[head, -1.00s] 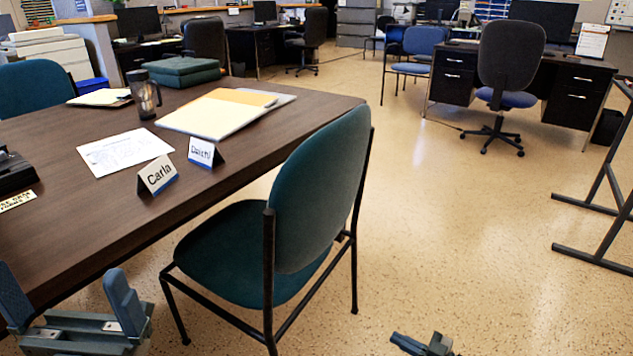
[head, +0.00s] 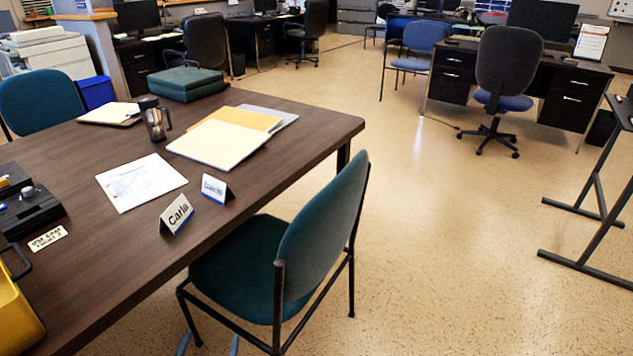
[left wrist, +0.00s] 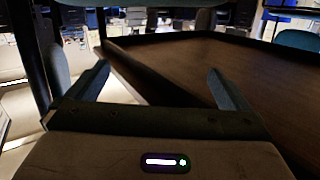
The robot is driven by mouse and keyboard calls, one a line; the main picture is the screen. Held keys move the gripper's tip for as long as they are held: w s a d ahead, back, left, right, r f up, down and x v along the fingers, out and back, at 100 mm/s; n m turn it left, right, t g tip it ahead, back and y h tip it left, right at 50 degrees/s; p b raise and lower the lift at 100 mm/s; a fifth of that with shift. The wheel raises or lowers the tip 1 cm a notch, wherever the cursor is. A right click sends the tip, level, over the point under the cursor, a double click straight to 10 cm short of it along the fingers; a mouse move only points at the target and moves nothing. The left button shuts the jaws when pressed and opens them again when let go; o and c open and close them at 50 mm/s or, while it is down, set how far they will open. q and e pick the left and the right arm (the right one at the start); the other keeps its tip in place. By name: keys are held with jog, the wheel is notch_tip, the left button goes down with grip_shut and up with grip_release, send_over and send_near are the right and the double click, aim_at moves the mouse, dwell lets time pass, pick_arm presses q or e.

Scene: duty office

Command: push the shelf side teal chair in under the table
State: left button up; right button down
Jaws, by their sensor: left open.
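A teal chair (head: 322,235) with a black frame stands at the near long side of the dark brown table (head: 95,225). Its seat front lies close to or partly beneath the table edge, and its back stands clear of the table. A second teal chair (head: 40,100) is at the far left; I cannot tell from a shelf which one is meant. My left gripper (head: 209,346) shows only as two blue fingertips at the bottom edge, near the near chair's legs. In the left wrist view my left gripper (left wrist: 160,88) is open and empty, with the tabletop (left wrist: 205,62) beyond. My right gripper is out of view.
The table holds name cards (head: 177,214), papers (head: 141,182), folders (head: 222,140), a mug (head: 154,120) and a teal case (head: 186,83). Open floor (head: 440,230) lies right of the near chair. A black metal stand (head: 590,215) is at the right.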

pick_arm(q)
jog(key=s+a+f+g+p, duration=0.2)
jog(key=s+f+g+p, duration=0.25)
jog(key=s+f, duration=0.5)
jog(key=s+a+f+g+p, duration=0.1)
jog(key=s+f+g+p, duration=0.1)
jog(key=s, duration=0.7)
jog(key=s+f+g+p, duration=0.2)
jog(key=s+f+g, duration=0.3)
jog(key=s+f, duration=0.2)
jog(key=s+a+f+g+y+p, duration=0.1)
jog(key=s+f+g+p, duration=0.2)
jog(key=s, duration=0.8)
notch_tip(320, 180, down, 2)
jog(key=shift+a+f+g, duration=0.1)
jog(key=shift+a+g, duration=0.2)
jog(key=shift+g, duration=0.15)
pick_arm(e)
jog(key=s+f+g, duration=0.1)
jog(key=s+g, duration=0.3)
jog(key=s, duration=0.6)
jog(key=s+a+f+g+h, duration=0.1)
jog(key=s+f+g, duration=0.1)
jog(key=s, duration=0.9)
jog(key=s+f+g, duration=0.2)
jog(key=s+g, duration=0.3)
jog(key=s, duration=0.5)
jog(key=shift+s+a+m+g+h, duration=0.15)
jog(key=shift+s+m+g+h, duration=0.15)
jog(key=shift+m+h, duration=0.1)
